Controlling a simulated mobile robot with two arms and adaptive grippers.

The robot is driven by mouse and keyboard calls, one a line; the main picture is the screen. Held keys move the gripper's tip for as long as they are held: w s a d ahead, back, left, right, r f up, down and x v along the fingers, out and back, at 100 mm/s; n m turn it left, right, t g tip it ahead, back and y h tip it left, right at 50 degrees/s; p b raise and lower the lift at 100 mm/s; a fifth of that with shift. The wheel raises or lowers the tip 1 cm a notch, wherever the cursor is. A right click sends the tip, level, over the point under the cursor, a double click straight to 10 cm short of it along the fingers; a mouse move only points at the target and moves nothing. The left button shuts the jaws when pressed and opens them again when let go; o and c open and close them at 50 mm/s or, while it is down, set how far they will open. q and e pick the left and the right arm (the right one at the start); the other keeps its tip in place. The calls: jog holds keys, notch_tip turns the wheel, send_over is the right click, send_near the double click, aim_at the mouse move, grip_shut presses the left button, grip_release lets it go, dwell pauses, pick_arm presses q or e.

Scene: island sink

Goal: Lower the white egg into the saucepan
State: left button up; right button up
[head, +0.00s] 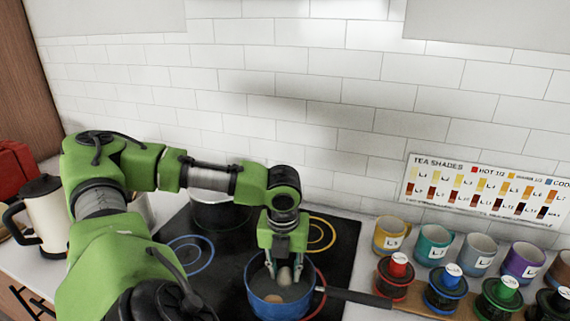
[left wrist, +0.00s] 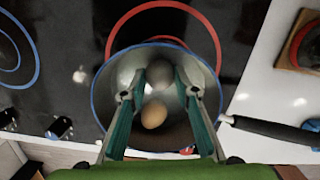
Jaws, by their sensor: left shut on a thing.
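The blue saucepan (head: 262,306) stands on the black cooktop with its dark handle pointing right; its rim also shows in the left wrist view (left wrist: 97,92). My left gripper (head: 284,274) points down into the pan. It is shut on the white egg (head: 285,278), which looks greyish in shade between the fingertips in the left wrist view (left wrist: 160,74). A brown egg (left wrist: 153,114) lies in the pan, close to the held egg; it shows partly in the head view (head: 273,298). I cannot tell whether the held egg touches the pan bottom. My right gripper is not in view.
A dark pot (head: 219,212) stands behind on the cooktop (head: 340,258). Several mugs, such as the yellow one (head: 391,235), and several lidded jars, such as the red one (head: 396,279), line the counter at right. A cream kettle (head: 40,220) stands at left.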

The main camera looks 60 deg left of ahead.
aim_at(284, 279)
pick_arm(q)
jog(key=shift+f, duration=0.2)
jog(key=o, duration=0.8)
jog(key=r, duration=0.8)
jog(key=s+d+r, duration=0.1)
jog(key=r, duration=0.3)
